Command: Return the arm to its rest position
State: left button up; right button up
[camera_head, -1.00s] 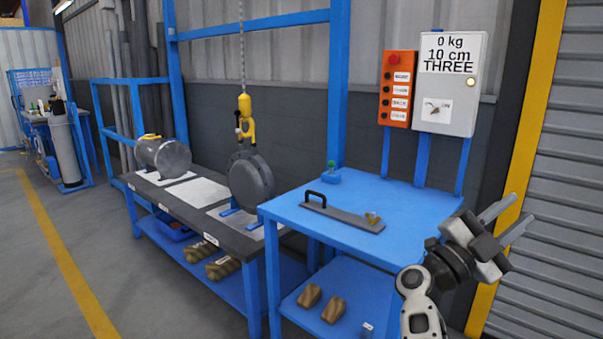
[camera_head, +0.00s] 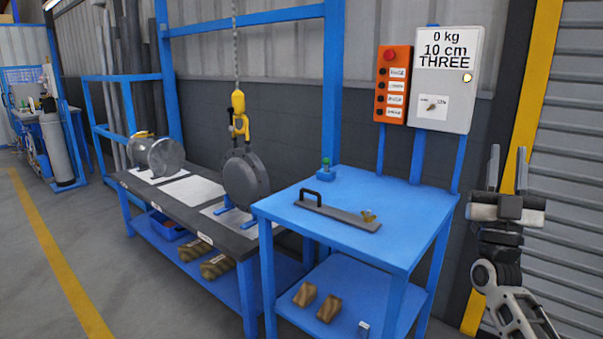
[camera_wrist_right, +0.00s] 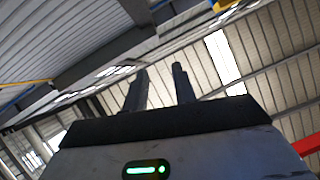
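My right gripper (camera_head: 507,172) points upward at the right of the head view, to the right of the blue table and clear of it. Its two fingers are spread apart with nothing between them. The right wrist view also shows the two fingers (camera_wrist_right: 160,88) apart and empty, with the roof behind them. My left gripper is not in view.
A blue table (camera_head: 400,215) holds a flat bar with a handle (camera_head: 335,212). A grey disc (camera_head: 245,180) hangs at a yellow hook (camera_head: 239,125) over the dark bench. A flanged shell (camera_head: 155,155) lies on that bench. A control box (camera_head: 447,80) stands behind the table.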

jog(key=w+a+f+n+g+y, duration=0.4)
jog(key=w+f+n+g+y, duration=0.2)
jog(key=w+f+n+y, duration=0.35)
notch_tip(320, 180, down, 14)
jog(key=d+m+g, duration=0.1)
jog(key=m+g, duration=0.3)
jog(key=g, duration=0.3)
jog(key=s+a+f+n+g+y, duration=0.1)
jog(key=s+a+f, duration=0.4)
jog(key=s+f, duration=0.25)
jog(key=s+a+f+n+g+y, duration=0.1)
jog(key=s+a+f+y, duration=0.1)
jog(key=s+a+f, duration=0.45)
jog(key=s+a+f+g+y, duration=0.1)
jog(key=s+a+f, duration=0.1)
jog(key=s, duration=0.9)
jog(key=s+a+f+m+g, duration=0.1)
jog(key=s+a, duration=0.4)
jog(key=s, duration=0.6)
jog(key=shift+s+f+g+y, duration=0.4)
jog(key=shift+f+g, duration=0.1)
jog(key=shift+f, duration=0.45)
